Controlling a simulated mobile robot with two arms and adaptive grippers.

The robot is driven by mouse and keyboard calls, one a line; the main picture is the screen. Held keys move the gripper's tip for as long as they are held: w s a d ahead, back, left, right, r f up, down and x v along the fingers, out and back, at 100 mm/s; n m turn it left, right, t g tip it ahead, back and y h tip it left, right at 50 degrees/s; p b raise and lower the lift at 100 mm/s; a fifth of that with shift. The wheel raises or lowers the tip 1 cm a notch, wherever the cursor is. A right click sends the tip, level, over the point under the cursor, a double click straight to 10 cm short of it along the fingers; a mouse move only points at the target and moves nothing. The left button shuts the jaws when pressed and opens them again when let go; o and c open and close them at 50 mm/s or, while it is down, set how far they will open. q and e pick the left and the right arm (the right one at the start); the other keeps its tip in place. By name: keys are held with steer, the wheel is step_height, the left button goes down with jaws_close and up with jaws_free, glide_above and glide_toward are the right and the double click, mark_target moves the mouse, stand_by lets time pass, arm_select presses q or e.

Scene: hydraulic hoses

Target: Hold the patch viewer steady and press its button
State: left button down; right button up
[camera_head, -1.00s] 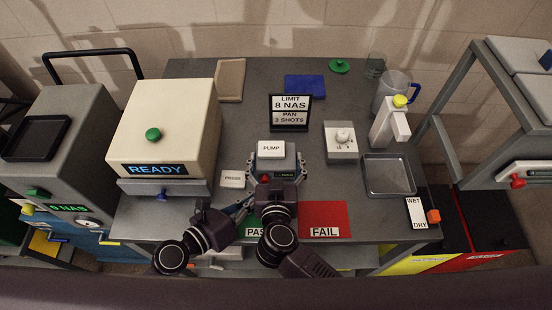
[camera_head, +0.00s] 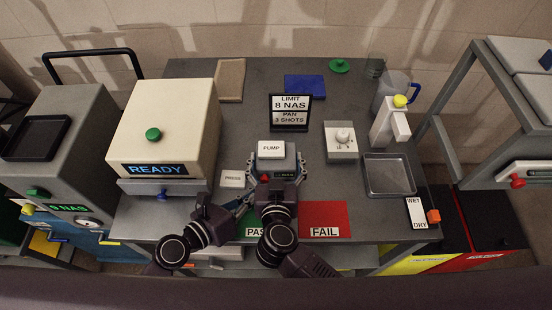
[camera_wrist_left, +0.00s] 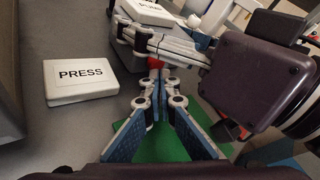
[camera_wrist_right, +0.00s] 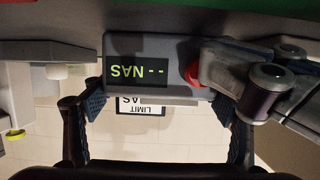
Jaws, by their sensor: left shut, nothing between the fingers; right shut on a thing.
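The patch viewer (camera_head: 272,167) is a small grey box near the table's front middle. In the right wrist view, its dark display (camera_wrist_right: 138,71) reads "-- NAS" upside down, beside a red button (camera_wrist_right: 194,75). My right gripper (camera_head: 276,172) is shut on the viewer, with a finger on each side. My left gripper (camera_head: 242,207) is shut and empty, just left of the viewer's front. In the left wrist view its tips (camera_wrist_left: 156,78) are close to the red button (camera_wrist_left: 155,62); I cannot tell whether they touch it. Both arms hide part of the viewer's front.
A white PUMP plate (camera_head: 271,149) is at the viewer's far side, and a white PRESS plate (camera_head: 232,178) lies to its left. The red FAIL mat (camera_head: 325,218) and partly hidden green PASS mat (camera_head: 250,222) lie in front. A cream READY machine (camera_head: 165,125) stands left.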

mark_target(258, 223)
arm_select(q)
steer(key=shift+w, duration=0.2)
steer(key=shift+s, duration=0.8)
steer(key=shift+s, duration=3)
arm_select(e)
steer(key=o, duration=1.5)
